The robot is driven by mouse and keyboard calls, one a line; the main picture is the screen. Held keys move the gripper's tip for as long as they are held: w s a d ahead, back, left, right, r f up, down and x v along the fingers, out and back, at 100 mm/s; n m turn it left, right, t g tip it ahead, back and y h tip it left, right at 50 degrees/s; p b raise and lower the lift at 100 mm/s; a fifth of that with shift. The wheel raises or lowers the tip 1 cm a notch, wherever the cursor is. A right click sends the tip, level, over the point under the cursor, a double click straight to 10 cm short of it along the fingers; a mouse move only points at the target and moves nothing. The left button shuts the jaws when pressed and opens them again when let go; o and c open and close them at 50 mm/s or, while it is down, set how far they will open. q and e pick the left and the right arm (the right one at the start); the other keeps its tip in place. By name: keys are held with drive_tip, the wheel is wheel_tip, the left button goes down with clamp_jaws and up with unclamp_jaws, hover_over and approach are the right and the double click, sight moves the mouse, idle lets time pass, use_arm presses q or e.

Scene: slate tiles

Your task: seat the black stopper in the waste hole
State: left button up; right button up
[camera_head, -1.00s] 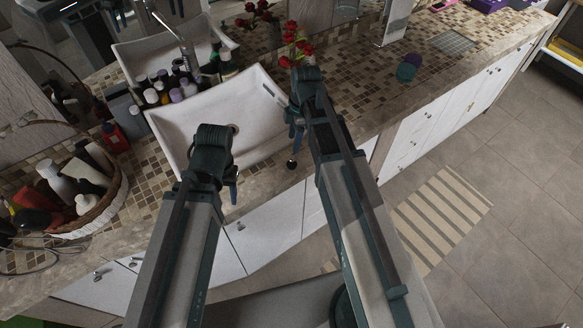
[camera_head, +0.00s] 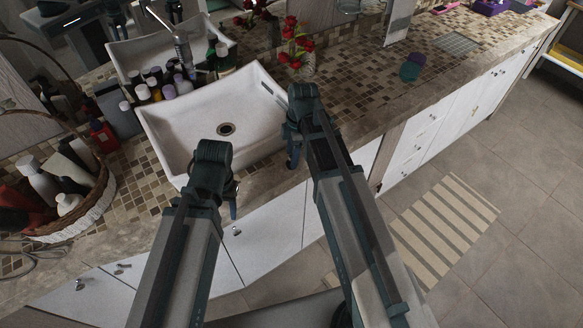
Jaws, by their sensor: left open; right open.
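The waste hole (camera_head: 226,129) is a dark round opening with a pale ring in the floor of the white basin (camera_head: 180,113). It is uncovered in the head view. I cannot make out the black stopper now. My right gripper (camera_head: 292,158) is open, pointing down over the counter's front edge just right of the basin, and may hide it. My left gripper (camera_head: 227,200) is open, in front of the basin's near rim and nearer to me than the waste hole. Its fingertips are partly hidden behind its own wrist.
Several bottles (camera_head: 168,91) crowd the basin's left back rim under the tap (camera_head: 182,45). A wicker basket (camera_head: 97,205) of bottles stands at the left. Red flowers (camera_head: 291,45) stand behind my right gripper. The tiled counter (camera_head: 365,85) is mostly clear to the right.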

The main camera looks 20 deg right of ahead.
use_arm(q)
drive_tip(key=shift+f+b, duration=0.4)
drive_tip(key=shift+f, duration=0.5)
use_arm(e)
drive_tip(key=shift+a+f, duration=0.1)
drive_tip(key=shift+f, duration=0.75)
use_arm(q)
drive_tip(key=shift+r, duration=0.1)
use_arm(e)
drive_tip(key=shift+r, duration=0.1)
clamp_jaws()
use_arm(q)
drive_tip(key=shift+r, duration=0.15)
use_arm(e)
drive_tip(key=shift+r, duration=0.1)
